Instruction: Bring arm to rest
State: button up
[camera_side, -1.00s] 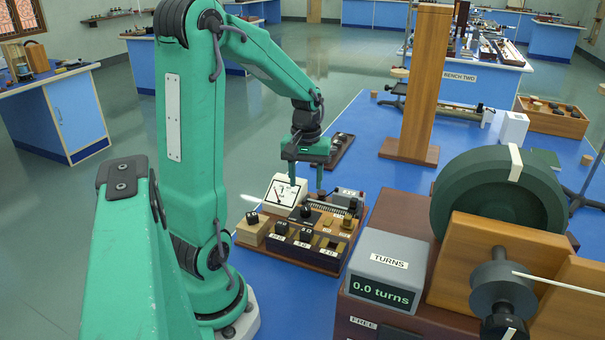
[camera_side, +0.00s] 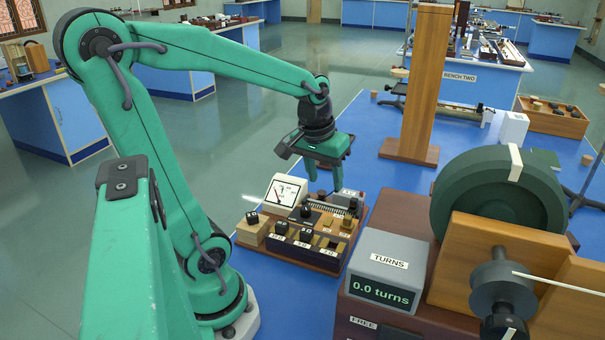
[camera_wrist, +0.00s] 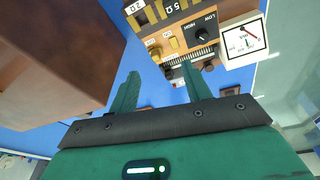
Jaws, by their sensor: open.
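My gripper (camera_side: 325,180) is green and points down above the back of the wooden control panel (camera_side: 322,268), with its two fingers apart and nothing between them. In the wrist view my gripper (camera_wrist: 158,82) is also open and empty, with the panel beyond the fingertips. The panel carries a white dial meter (camera_side: 284,192), a black knob, several brass keys and a ribbed coil. The meter (camera_wrist: 242,42) and the knob (camera_wrist: 201,34), marked LOW and HIGH, show in the wrist view.
A grey TURNS box (camera_side: 383,270) reading 0.0 turns and a large dark green wheel (camera_side: 500,200) stand to the right. A tall wooden post (camera_side: 425,85) rises behind. Blue bench top (camera_side: 370,150) is bare between the post and panel. Another bench (camera_side: 55,105) stands at left.

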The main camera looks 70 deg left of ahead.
jog(key=s+d+r+m+t, duration=0.3)
jog(key=s+d+r+m, duration=0.1)
jog(key=d, duration=0.6)
jog(key=shift+s+m+h, duration=0.4)
jog(key=shift+s+m, duration=0.15)
jog(key=shift+m, duration=0.75)
jog(key=shift+d, duration=0.1)
